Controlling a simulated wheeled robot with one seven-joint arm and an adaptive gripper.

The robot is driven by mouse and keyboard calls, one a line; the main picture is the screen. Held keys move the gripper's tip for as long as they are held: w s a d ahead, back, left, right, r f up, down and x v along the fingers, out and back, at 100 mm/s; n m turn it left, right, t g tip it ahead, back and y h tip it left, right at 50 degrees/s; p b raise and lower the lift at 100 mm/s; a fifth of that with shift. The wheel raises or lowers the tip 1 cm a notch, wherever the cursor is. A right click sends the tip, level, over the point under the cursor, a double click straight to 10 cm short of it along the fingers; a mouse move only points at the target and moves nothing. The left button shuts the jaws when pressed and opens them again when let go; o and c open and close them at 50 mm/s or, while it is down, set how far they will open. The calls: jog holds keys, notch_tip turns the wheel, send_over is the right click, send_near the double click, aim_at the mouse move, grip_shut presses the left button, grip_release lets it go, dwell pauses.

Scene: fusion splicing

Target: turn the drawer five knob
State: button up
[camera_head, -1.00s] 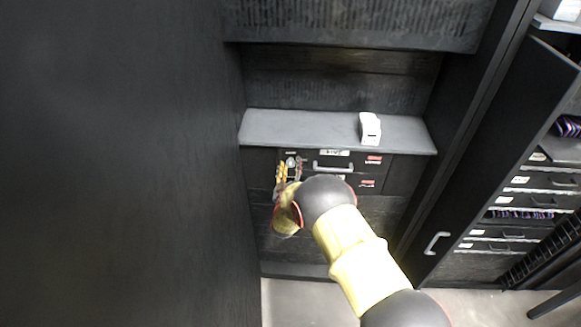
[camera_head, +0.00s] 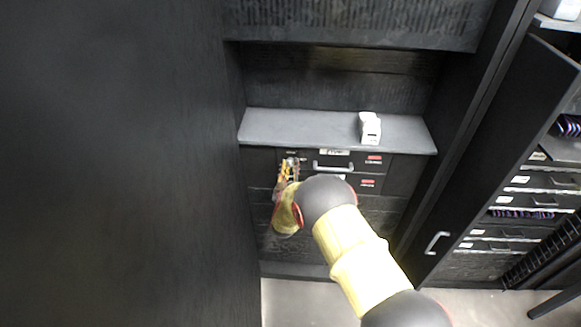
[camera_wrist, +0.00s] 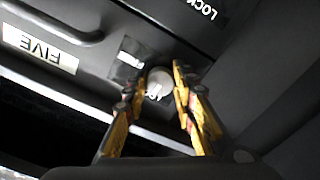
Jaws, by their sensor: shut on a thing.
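The drawer five knob (camera_wrist: 158,84) is a small round pale knob on a black drawer front. In the wrist view it sits between the fingertips of my gripper (camera_wrist: 157,90), which is shut on it. The "FIVE" label (camera_wrist: 40,48) is beside it on the drawer front, upside down in this view. In the head view my gripper (camera_head: 286,170) reaches the upper left of the drawer front (camera_head: 312,157). The knob is mostly hidden there by the fingers.
A drawer handle (camera_head: 333,167) is right of my gripper. A grey shelf (camera_head: 300,125) juts out just above the drawers, with a white device (camera_head: 369,128) on it. A dark panel (camera_head: 110,160) stands close on the left; an open cabinet door (camera_head: 490,150) is on the right.

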jog(key=shift+f, duration=0.1)
jog(key=m+b, duration=0.5)
jog(key=shift+a+f+b, duration=0.1)
jog(key=shift+b, duration=0.2)
jog(key=m+b, duration=0.4)
jog(key=shift+m+b, duration=0.3)
jog(key=shift+b, duration=0.05)
jog(key=m+b, duration=0.4)
jog(key=shift+b, duration=0.3)
jog(key=m+b, duration=0.3)
jog(key=shift+m, duration=0.4)
jog(key=shift+b, duration=0.4)
jog(key=o, duration=1.2)
jog(key=shift+r, duration=0.2)
jog(key=shift+c, duration=0.2)
